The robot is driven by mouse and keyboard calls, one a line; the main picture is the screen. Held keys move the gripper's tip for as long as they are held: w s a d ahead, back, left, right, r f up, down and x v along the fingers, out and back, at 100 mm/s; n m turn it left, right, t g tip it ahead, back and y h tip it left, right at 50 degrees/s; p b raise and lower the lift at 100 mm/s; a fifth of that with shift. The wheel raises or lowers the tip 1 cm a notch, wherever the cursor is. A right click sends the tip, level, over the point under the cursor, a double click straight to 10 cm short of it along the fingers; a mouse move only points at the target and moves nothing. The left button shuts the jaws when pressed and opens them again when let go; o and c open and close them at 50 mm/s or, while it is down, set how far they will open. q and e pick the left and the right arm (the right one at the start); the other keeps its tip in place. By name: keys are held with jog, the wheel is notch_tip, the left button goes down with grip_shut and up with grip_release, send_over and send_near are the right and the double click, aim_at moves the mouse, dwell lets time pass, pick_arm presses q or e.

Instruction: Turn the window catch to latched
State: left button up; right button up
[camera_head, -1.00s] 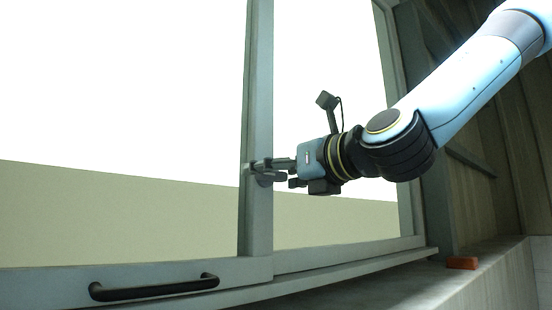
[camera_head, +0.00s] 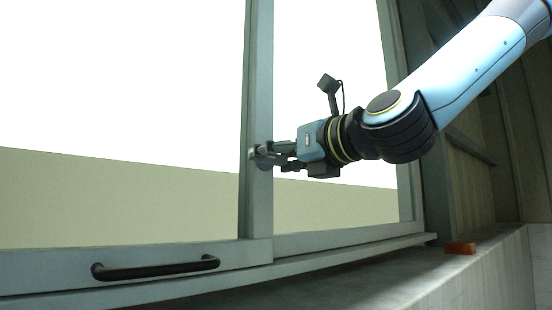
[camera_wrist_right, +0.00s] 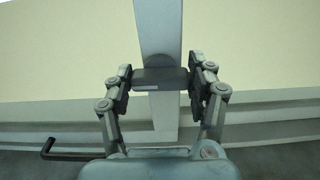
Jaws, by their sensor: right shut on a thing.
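The window has a grey-green frame with a central upright (camera_head: 258,80). The window catch is a dark piece on that upright. In the right wrist view the catch (camera_wrist_right: 160,78) shows as a dark block lying across the upright, between the two fingers of my right gripper (camera_wrist_right: 160,82). In the head view my right gripper (camera_head: 268,153) reaches in from the right and is shut on the catch, which its fingers mostly hide. A small round dark part shows just below the fingers. My left gripper is in neither view.
A black bar handle (camera_head: 155,268) is on the lower left sash rail. A red block (camera_head: 460,248) lies on the sill (camera_head: 400,285) at the right. A plank wall (camera_head: 480,130) stands right of the window. The sill in front is mostly clear.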

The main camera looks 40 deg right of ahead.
jog(key=m+b, duration=0.4)
jog(key=b, duration=0.1)
jog(key=shift+d+f, duration=0.1)
jog(key=shift+f, duration=0.1)
jog(key=m+b, duration=0.2)
jog(key=m, duration=0.1)
jog(key=m+b, duration=0.2)
jog(key=shift+m, duration=0.4)
jog(key=m+b, duration=0.2)
jog(key=m, duration=0.2)
jog(key=shift+d, duration=0.1)
jog(key=shift+m+b, duration=0.4)
jog(key=shift+m, duration=1.7)
jog(key=o, duration=1.2)
